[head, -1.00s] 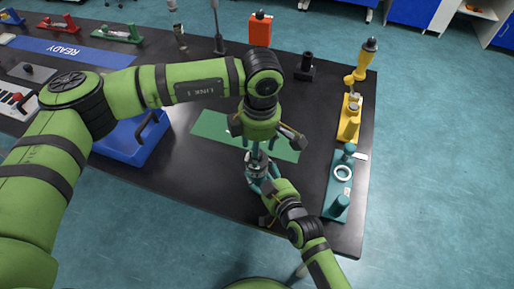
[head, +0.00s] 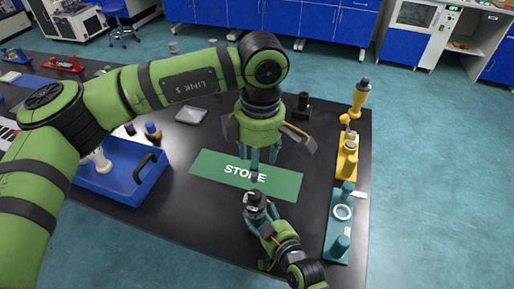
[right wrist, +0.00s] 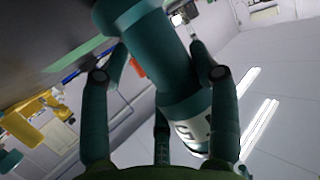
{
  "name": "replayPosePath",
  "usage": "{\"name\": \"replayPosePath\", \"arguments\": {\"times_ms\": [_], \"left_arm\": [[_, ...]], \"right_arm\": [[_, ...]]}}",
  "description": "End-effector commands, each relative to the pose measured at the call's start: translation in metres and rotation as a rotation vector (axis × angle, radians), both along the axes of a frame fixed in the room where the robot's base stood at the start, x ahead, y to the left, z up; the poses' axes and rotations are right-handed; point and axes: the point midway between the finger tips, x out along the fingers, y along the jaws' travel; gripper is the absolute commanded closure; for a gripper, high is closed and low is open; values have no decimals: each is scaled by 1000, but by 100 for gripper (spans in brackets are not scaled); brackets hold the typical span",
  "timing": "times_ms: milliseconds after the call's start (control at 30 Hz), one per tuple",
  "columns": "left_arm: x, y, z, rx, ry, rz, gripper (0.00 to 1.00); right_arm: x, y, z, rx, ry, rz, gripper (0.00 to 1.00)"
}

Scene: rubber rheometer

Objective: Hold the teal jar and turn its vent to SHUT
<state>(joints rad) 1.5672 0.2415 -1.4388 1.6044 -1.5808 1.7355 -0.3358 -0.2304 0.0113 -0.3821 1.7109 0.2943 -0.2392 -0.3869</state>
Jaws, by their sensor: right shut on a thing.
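The teal jar (head: 258,214) is at the lower middle of the head view, its dark and pale top facing up. My right gripper (head: 262,224) is shut around it. In the right wrist view the teal jar (right wrist: 160,55) runs diagonally between the fingers, with a white label whose print I cannot read. My left gripper (head: 261,158) is above and beyond the jar, fingers pointing down, spread and empty, apart from the jar's top. The vent's setting is too small to read.
A green mat (head: 290,184) with partly covered white lettering lies beyond the jar. A blue tray (head: 115,187) is at left. A teal fixture (head: 340,225) and a yellow fixture (head: 347,160) line the right edge. A black stand (head: 302,106) is at the back.

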Motion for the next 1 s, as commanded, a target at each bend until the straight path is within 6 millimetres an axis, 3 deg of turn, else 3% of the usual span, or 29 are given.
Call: {"name": "replayPosePath", "arguments": {"times_ms": [33,100,567,1000], "left_arm": [[0,0,0,0,0,0,44],[0,0,0,0,0,0,44],[0,0,0,0,0,0,44],[0,0,0,0,0,0,44]], "right_arm": [[0,0,1,1,-2,0,35],[0,0,1,1,-2,0,11],[-6,-3,2,0,0,0,11],[-80,-40,27,-1,1,1,11]]}}
